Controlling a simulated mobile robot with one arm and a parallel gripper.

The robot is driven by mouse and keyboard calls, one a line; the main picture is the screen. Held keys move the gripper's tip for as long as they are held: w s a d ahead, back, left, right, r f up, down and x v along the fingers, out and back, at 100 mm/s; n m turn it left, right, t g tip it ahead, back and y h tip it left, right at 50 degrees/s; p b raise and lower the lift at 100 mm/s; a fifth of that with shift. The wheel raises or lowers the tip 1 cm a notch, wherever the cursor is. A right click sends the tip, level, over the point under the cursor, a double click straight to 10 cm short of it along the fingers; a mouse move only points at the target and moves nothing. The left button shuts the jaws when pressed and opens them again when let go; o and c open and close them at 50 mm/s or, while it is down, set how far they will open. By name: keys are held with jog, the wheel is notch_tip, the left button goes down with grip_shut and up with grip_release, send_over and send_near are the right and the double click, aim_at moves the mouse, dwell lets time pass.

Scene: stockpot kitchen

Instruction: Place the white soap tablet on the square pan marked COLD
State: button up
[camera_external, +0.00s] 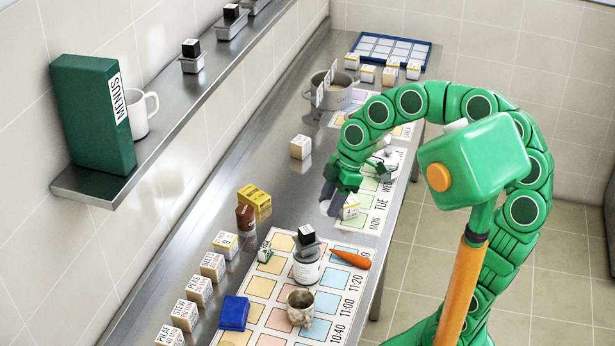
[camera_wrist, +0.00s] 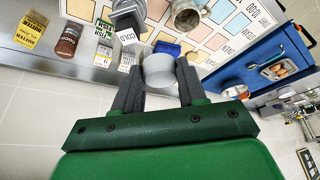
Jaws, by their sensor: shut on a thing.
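My gripper (camera_wrist: 160,82) is shut on the white soap tablet (camera_wrist: 160,70), a short pale cylinder between the fingertips in the wrist view. In the external view my gripper (camera_external: 338,190) is over the bench near the day labels, with a white round shape, probably the tablet (camera_external: 325,208), at its tips. A white COLD label (camera_wrist: 127,37) shows beyond the left finger in the wrist view, by a grey square pan (camera_wrist: 128,12).
A yellow box (camera_external: 254,198), a brown bottle (camera_external: 245,219) and several labelled blocks line the wall side. A labelled cube (camera_external: 350,207) is close to my gripper.

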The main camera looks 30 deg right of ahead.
send_near(305, 230)
jog(key=shift+s+a+f, duration=0.2)
jog(key=shift+s+a, duration=0.05)
jog(key=shift+a, duration=0.25)
jog(key=shift+s+a+f, duration=0.25)
jog(key=shift+a, duration=0.25)
jog(key=shift+w+a+f, duration=0.3)
jog(key=shift+w+f, duration=0.3)
jog(key=shift+f, duration=1.75)
jog(key=shift+f, duration=0.1)
jog(key=o, duration=1)
jog(key=v, duration=1.2)
